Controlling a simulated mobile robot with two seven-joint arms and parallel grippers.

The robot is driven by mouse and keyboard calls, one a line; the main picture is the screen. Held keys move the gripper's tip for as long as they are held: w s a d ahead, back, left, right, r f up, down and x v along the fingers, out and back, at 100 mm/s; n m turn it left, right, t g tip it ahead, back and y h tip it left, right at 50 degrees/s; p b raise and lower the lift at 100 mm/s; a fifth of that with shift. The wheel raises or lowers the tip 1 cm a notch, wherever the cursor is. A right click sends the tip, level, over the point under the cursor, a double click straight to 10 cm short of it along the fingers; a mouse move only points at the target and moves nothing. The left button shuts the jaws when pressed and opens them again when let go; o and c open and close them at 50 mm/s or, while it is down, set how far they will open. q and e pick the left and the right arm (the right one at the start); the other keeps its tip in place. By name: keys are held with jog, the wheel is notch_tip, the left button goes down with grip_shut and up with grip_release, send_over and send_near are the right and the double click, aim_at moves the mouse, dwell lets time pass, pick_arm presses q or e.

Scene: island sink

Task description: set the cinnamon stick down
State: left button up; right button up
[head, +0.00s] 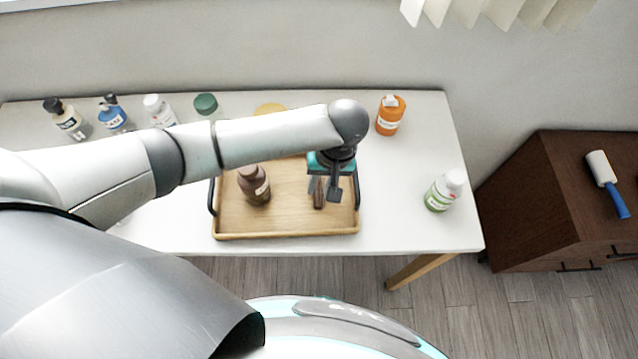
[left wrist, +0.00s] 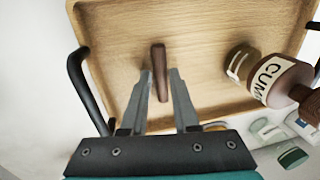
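The cinnamon stick (head: 319,194) is a short dark brown rod on the right part of the wooden tray (head: 290,236). In the left wrist view the stick (left wrist: 159,72) shows between the two fingers and appears to lie on the tray floor. My left gripper (head: 325,190) is above the tray with its fingers pointing down. Its fingers (left wrist: 160,76) are apart, one on each side of the stick, with what looks like a gap to it. I cannot tell the exact height of the fingertips. My right gripper is not in view.
A brown bottle (head: 254,186) stands in the tray, left of the gripper; its label shows in the left wrist view (left wrist: 268,78). An orange bottle (head: 390,115) and a white-green bottle (head: 445,190) stand right of the tray. Several bottles line the table's back left.

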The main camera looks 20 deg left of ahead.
pick_arm(q)
notch_tip(320, 180, up, 11)
jog(key=d+p, duration=0.2)
jog(key=shift+w+r+p, duration=0.2)
jog(key=shift+w+p, duration=0.15)
jog(key=shift+s, duration=0.1)
